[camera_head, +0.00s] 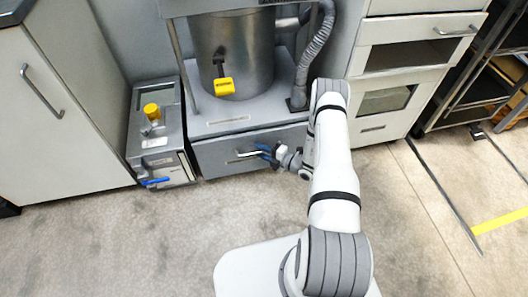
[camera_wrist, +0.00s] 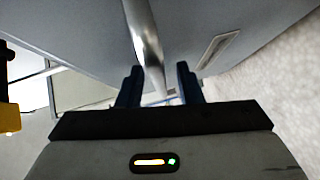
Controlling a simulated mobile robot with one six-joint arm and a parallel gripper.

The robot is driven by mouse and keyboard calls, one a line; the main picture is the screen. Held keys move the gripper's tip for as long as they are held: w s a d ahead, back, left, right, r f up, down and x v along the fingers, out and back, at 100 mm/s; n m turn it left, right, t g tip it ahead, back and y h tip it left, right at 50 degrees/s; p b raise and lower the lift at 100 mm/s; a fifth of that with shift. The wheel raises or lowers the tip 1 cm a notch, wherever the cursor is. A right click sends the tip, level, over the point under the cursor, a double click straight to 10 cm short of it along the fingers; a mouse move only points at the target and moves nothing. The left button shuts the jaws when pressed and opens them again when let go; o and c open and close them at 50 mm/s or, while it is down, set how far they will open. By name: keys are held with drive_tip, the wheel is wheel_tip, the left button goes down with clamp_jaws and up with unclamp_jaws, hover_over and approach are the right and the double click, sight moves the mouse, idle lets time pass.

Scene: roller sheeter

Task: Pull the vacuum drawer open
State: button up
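The vacuum drawer (camera_head: 218,158) is a wide grey front low under the machine's base, in the head view. Its front looks flush with the base, with no opening visible above it. Its handle (camera_head: 245,154) is a pale metal bar across the front; it also shows in the wrist view as a shiny bar (camera_wrist: 142,30). My gripper (camera_head: 270,156) is at the right part of the handle. In the wrist view my gripper (camera_wrist: 160,84) has its dark blue fingers on either side of the bar, with gaps visible beside it. The exact contact is hidden in the head view.
A metal cylinder (camera_head: 238,60) with a yellow part (camera_head: 224,86) and a grey hose (camera_head: 314,50) stand above the drawer. A small unit (camera_head: 155,125) with a yellow knob and blue handle is on the left. Cabinets flank both sides. The floor (camera_head: 120,240) in front is clear.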

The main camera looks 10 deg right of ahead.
drive_tip(key=shift+c, duration=0.5)
clamp_jaws()
